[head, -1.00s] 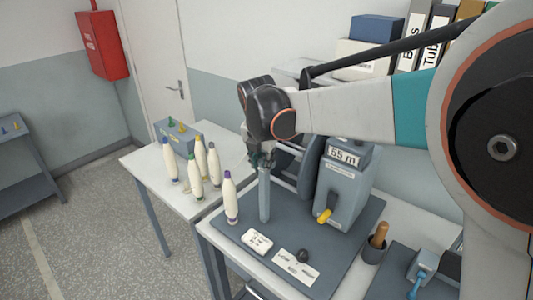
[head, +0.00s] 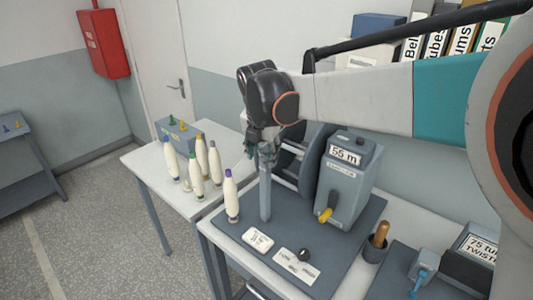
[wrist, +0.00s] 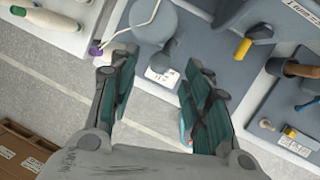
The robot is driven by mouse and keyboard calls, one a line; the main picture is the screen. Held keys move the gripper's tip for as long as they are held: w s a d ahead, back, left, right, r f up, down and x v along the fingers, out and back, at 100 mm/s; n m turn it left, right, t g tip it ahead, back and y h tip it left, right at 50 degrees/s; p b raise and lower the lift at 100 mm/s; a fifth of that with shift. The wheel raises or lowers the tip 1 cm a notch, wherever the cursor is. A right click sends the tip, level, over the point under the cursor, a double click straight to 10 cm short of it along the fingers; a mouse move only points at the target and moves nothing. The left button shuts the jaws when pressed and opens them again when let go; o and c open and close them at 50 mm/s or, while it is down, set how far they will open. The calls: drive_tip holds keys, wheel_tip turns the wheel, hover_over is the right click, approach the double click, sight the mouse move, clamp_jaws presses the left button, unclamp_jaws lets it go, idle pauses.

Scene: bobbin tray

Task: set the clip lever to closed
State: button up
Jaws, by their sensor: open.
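My gripper (head: 262,145) is open and empty, just above and behind the top of a blue-grey upright post (head: 265,195) on the grey base plate (head: 345,255). In the wrist view my gripper (wrist: 158,68) has its fingers spread, with the round post top (wrist: 153,20) ahead of them. I cannot tell for sure which part is the clip lever. A yellow handle (head: 325,215) juts from the grey winder (head: 345,185), and also shows in the wrist view (wrist: 242,48).
A purple-tipped bobbin (head: 231,197) stands close left of the post. Several bobbins stand on the left table (head: 145,165). A brown-handled tool (head: 380,233) sits in a dark cup at right. A blue lever (head: 419,285) is on a small box at the lower right.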

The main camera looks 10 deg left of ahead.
drive_tip(key=shift+v, duration=2.1)
drive_tip(key=d+r+m+g+y+b, duration=0.1)
drive_tip(key=d+m+b, duration=0.1)
drive_tip(key=d+m, duration=1.2)
drive_tip(key=s+d+f+m+t+b, duration=0.2)
drive_tip(key=s+d+f+m+b, duration=0.3)
drive_tip(key=s+d+f+m, duration=0.3)
drive_tip(key=s+d+f+m+t+h+b, duration=0.1)
drive_tip(key=s+d+f+m+b, duration=0.4)
drive_tip(key=s, duration=1.2)
drive_tip(key=d+f+m+t, duration=0.1)
drive_tip(key=d+f+m, duration=0.3)
drive_tip(key=f+m, duration=0.1)
drive_tip(key=shift+s+d+f, duration=0.3)
drive_tip(key=shift+s, duration=0.05)
